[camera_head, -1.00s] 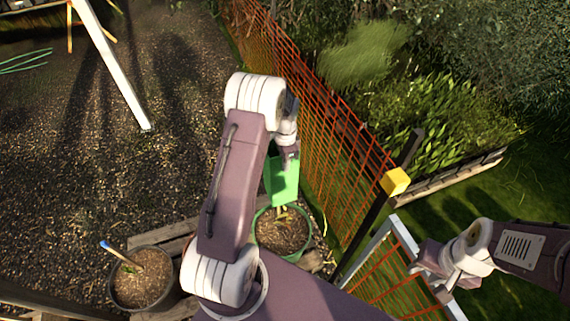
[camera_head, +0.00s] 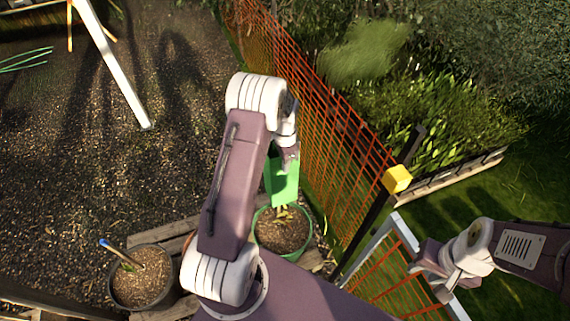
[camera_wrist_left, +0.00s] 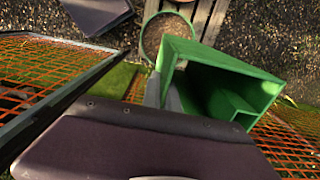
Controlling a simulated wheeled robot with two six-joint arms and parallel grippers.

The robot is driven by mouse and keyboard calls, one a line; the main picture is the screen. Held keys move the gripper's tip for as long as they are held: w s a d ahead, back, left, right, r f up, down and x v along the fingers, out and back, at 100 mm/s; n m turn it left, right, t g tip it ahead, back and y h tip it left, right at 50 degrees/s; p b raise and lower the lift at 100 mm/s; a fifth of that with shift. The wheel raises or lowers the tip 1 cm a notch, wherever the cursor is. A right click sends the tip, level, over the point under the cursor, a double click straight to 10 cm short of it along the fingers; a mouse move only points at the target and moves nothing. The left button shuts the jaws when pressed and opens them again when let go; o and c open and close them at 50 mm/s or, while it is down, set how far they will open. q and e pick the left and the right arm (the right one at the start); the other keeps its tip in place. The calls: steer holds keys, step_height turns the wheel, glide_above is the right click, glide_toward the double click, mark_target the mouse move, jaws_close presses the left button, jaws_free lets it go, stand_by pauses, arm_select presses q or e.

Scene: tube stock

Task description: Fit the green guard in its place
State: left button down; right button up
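The green guard (camera_head: 282,187) is an open-ended, box-shaped sleeve. My left gripper (camera_head: 288,158) is shut on it, with the fingers (camera_wrist_left: 166,97) at one wall in the left wrist view. The guard (camera_wrist_left: 196,52) looks hollow there, with its open end facing the camera. In the head view it overlaps the far rim of a green-rimmed pot (camera_head: 258,236) holding soil and a small plant (camera_head: 284,214). It appears held above the pot; the exact gap cannot be told. My right gripper (camera_head: 436,280) is by a pale-framed mesh panel (camera_head: 403,232); its fingers are unclear.
An orange mesh fence (camera_head: 335,150) runs close along the right of the guard. A dark post with a yellow block (camera_head: 397,179) stands further right. A dark pot (camera_head: 142,291) with a blue-tipped stick stands at the left on wooden slats. Gravel is open beyond.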

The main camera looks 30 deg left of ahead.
arm_select(q)
steer(key=shift+f, duration=0.25)
steer(key=b, duration=0.5)
glide_above(285, 188)
steer(key=shift+w+f, duration=0.1)
steer(key=shift+f, duration=3.5)
steer(key=shift+f+b, duration=2.4)
steer(key=shift+f, duration=1.35)
